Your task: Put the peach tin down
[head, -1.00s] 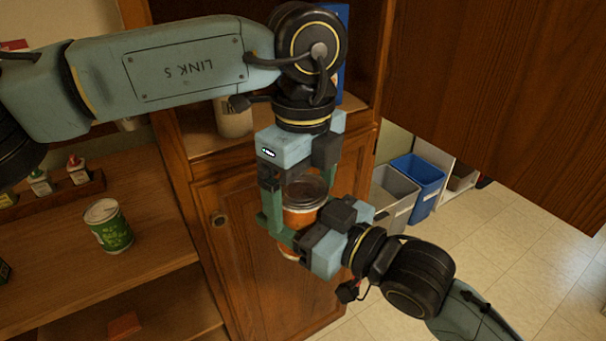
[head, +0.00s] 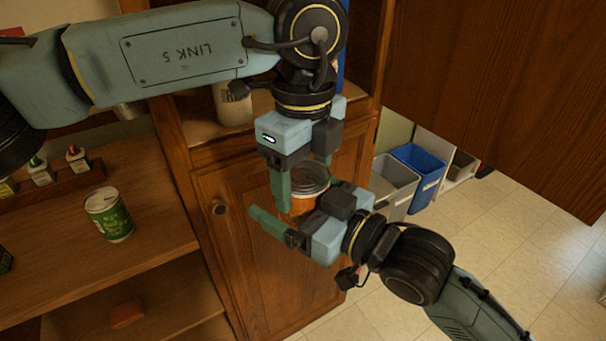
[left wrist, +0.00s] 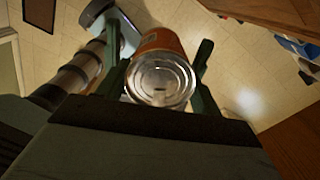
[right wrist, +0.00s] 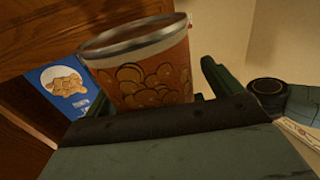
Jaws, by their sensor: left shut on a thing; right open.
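The peach tin (head: 305,202), orange with a metal lid, is upright in the air in front of the wooden cabinet door. My left gripper (head: 303,176) comes down from above and is shut on the tin, with a finger on each side. In the left wrist view the tin's metal end (left wrist: 160,82) sits between the fingers. My right gripper (head: 298,212) is open beside the tin's lower part, one finger standing clear to the left; its other finger is hidden. In the right wrist view the tin's fruit-printed side (right wrist: 150,80) is very close.
A green tin (head: 108,214) stands on the wooden shelf at left, before a rack of small bottles (head: 42,172). A pale canister (head: 232,104) stands on the counter behind my left gripper. Grey (head: 394,186) and blue (head: 421,168) bins stand on the floor.

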